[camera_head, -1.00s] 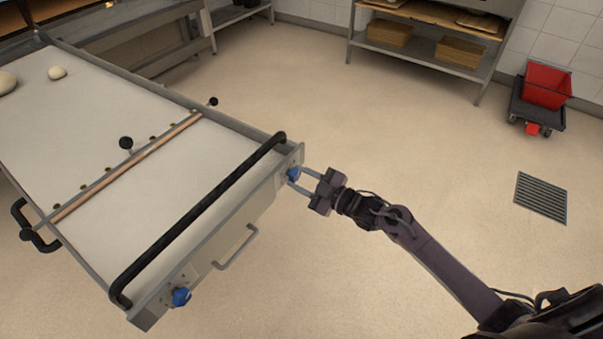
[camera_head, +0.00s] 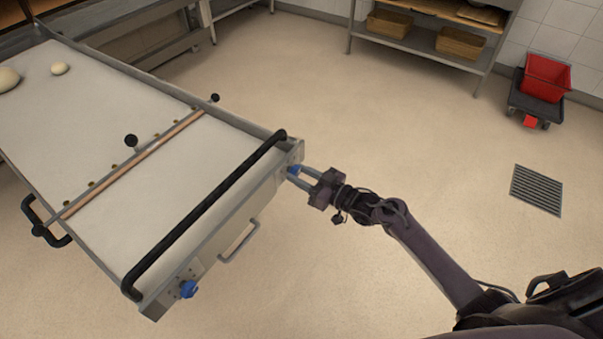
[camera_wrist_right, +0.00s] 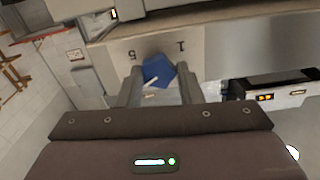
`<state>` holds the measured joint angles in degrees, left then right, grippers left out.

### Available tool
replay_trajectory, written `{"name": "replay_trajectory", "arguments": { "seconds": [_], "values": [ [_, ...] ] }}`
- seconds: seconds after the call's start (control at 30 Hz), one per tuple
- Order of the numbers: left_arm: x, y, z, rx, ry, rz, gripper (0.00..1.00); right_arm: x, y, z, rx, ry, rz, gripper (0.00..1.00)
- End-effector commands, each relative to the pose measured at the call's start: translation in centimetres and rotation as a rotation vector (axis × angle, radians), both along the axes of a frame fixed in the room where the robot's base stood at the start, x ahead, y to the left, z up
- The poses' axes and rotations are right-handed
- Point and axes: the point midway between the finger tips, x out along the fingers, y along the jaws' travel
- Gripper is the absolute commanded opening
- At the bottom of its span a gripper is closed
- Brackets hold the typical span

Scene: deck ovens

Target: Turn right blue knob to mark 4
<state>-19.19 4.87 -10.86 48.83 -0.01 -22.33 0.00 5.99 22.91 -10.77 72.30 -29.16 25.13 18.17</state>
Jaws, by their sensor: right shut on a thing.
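The right blue knob (camera_head: 293,170) is on the end panel of the long white-topped loader, at its right corner. My right gripper (camera_head: 297,176) reaches it from the right, with one finger on each side, and is shut on it. In the right wrist view the blue knob (camera_wrist_right: 158,70) sits between the two fingers (camera_wrist_right: 159,86). A short white pointer line shows on the knob's lower left part. The digits 5 and 1 appear upside down on the panel (camera_wrist_right: 205,48); mark 4 cannot be made out. My left gripper is out of view.
A second blue knob (camera_head: 188,289) is on the panel's near end. A black bar (camera_head: 205,212) runs above the panel and a metal handle (camera_head: 240,243) sticks out below it. A red bin (camera_head: 546,78) on a dolly stands far right. The floor around my right arm is clear.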

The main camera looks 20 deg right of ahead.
Motion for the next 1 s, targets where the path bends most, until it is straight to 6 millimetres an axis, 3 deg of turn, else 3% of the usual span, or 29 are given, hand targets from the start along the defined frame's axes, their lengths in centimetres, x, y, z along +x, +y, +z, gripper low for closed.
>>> {"name": "replay_trajectory", "arguments": {
  "seconds": [0.47,0.5,0.67,1.0],
  "values": [
    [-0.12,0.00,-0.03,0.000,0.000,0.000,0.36,-0.10,0.00,-0.27,0.010,0.014,0.000,0.10],
    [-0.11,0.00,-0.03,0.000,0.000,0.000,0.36,-0.10,0.00,-0.27,0.010,0.014,0.000,0.34],
    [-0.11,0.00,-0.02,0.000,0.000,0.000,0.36,-0.08,0.00,-0.19,0.011,0.012,0.000,0.55],
    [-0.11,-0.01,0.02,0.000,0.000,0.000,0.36,-0.38,-0.29,-0.12,0.010,0.010,0.000,0.55]
  ]
}}
